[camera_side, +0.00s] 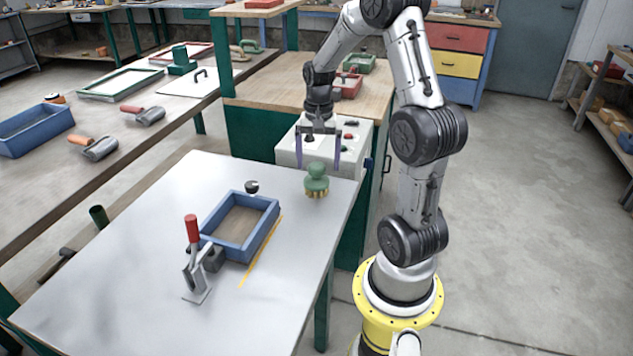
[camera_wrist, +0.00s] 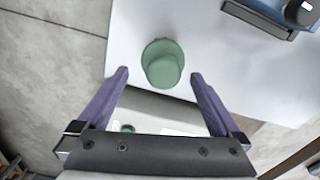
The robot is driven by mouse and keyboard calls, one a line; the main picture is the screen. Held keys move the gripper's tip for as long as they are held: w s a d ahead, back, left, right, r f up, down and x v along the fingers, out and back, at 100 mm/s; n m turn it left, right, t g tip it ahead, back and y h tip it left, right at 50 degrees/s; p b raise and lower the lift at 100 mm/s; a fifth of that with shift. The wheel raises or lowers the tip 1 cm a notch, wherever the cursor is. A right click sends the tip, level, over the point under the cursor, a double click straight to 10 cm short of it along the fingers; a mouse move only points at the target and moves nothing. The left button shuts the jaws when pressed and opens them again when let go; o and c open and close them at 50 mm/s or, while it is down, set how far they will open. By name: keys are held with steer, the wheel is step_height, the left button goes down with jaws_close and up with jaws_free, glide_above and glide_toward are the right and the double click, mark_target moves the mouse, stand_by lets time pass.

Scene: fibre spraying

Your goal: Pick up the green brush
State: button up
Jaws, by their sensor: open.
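The green brush (camera_side: 317,180) stands upright on the grey metal table (camera_side: 150,250), bristles down, near the table's far right corner. In the wrist view the brush (camera_wrist: 162,64) shows from above as a round green knob, just ahead of the fingertips and roughly centred between them. My gripper (camera_side: 318,165) is open, with two purple fingers pointing down above and behind the brush in the side view. In the wrist view my gripper (camera_wrist: 160,76) has its fingers spread wide with nothing between them.
A blue tray (camera_side: 240,228) lies on the table left of the brush, with a dark knob at its far edge. A red-handled clamp (camera_side: 194,258) stands beside the tray. A white box (camera_side: 295,150) stands just behind the table edge. The table's front is clear.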

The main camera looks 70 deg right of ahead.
mark_target(317, 181)
steer(key=shift+w+a+f, duration=0.1)
steer(key=shift+f, duration=1.6)
steer(key=shift+w+f, duration=0.1)
steer(key=shift+f, duration=1.55)
steer(key=shift+c, duration=0.3)
steer(key=c, duration=1.3)
steer(key=shift+r, duration=0.5)
steer(key=shift+c, duration=0.2)
step_height(317, 181, up, 2)
steer(key=shift+r, duration=0.1)
steer(key=s+a+r, duration=1)
